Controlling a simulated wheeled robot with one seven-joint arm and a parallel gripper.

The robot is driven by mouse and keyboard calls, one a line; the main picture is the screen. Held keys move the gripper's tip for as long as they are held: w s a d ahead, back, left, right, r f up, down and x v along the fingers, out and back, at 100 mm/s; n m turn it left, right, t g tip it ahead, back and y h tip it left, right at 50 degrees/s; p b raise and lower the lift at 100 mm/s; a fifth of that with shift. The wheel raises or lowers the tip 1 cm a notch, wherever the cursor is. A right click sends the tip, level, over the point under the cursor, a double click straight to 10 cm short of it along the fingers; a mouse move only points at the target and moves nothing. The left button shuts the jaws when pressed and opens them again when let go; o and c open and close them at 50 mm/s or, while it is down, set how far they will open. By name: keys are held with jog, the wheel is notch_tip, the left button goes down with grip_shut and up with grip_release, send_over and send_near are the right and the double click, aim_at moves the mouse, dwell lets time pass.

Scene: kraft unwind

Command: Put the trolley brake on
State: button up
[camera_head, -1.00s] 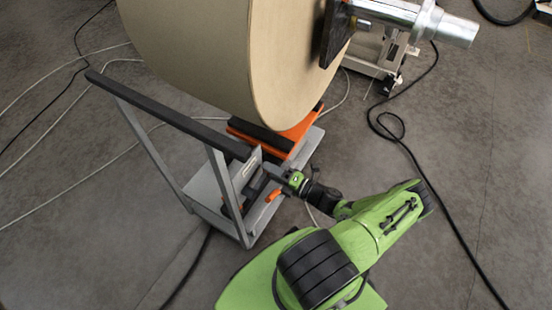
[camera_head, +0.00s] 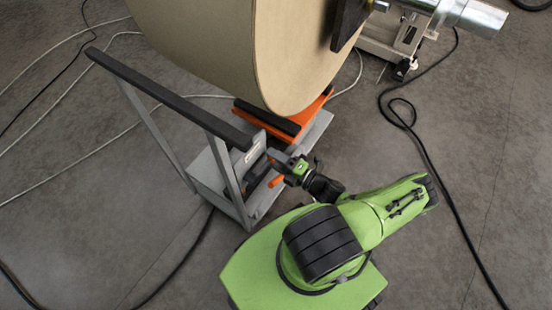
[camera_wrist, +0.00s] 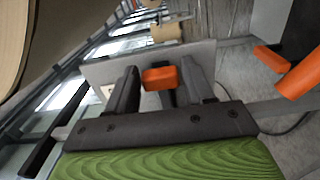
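The grey trolley (camera_head: 232,205) has a dark push handle (camera_head: 160,92) and carries a large kraft roll (camera_head: 205,45) on an orange cradle (camera_head: 300,118). My gripper (camera_head: 272,160) is low at the trolley's near side, beside a small orange lever (camera_head: 277,181). In the wrist view my gripper (camera_wrist: 162,85) has its two dark fingers apart. An orange block (camera_wrist: 160,78) shows between them, with visible gaps on both sides. I cannot tell whether it is the same orange part as the lever, or how far beyond the fingertips it lies.
Another orange part (camera_wrist: 300,76) shows at the right of the wrist view. A metal shaft (camera_head: 470,15) and machine stand (camera_head: 390,45) are at the upper right. A black cable (camera_head: 430,150) and pale cables (camera_head: 95,170) lie on the floor.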

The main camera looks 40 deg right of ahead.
jog(key=shift+o, duration=1.1)
jog(key=shift+s+f, duration=0.1)
jog(key=v, duration=1.5)
jog(key=shift+s+p, duration=0.3)
jog(key=shift+p, duration=0.15)
jog(key=shift+d, duration=0.1)
